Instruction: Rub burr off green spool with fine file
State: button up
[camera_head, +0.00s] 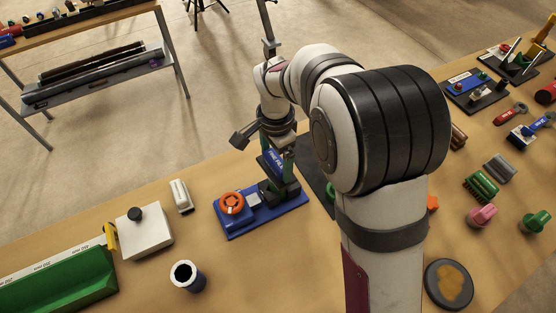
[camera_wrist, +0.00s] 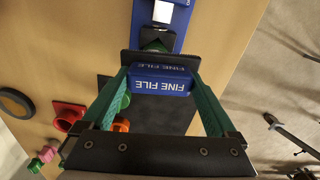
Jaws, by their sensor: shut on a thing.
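My gripper (camera_wrist: 155,95) has green fingers and is shut on the blue fine file (camera_wrist: 162,86), whose "FINE FILE" label faces the wrist camera. In the head view the file (camera_head: 275,160) is just above the dark block of a blue base (camera_head: 240,224). I cannot tell whether it touches the block. A green piece (camera_head: 331,191) lies right of the base, mostly hidden by my arm. Another green spool-like piece (camera_head: 535,222) stands at the far right.
An orange round part (camera_head: 232,203) sits on the blue base's left end. A dark cup (camera_head: 186,276), a white box (camera_head: 144,230) and a green tray (camera_head: 60,285) stand to the left. A pink piece (camera_head: 482,216) and brushes crowd the right. A dark mat (camera_wrist: 178,116) lies below my gripper.

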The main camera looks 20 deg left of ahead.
jog(key=shift+s+d, duration=0.6)
jog(key=shift+d, duration=0.1)
jog(key=shift+w+a+f, duration=0.1)
jog(key=shift+w+a, duration=0.55)
jog(key=shift+a, duration=0.1)
jog(key=shift+s+d, duration=0.65)
jog(key=shift+d, duration=0.15)
jog(key=shift+w+a, duration=0.55)
jog(key=shift+a, duration=0.15)
jog(key=shift+s+d, duration=0.5)
jog(key=shift+d, duration=0.15)
jog(key=shift+w+a, duration=0.55)
jog(key=shift+a, duration=0.15)
jog(key=shift+s+d, duration=0.65)
jog(key=shift+d, duration=0.1)
jog(key=shift+w+a, duration=0.6)
jog(key=shift+a, duration=0.1)
jog(key=shift+s+d, duration=0.45)
jog(key=shift+d, duration=0.15)
jog(key=shift+w+a, duration=0.55)
jog(key=shift+a, duration=0.15)
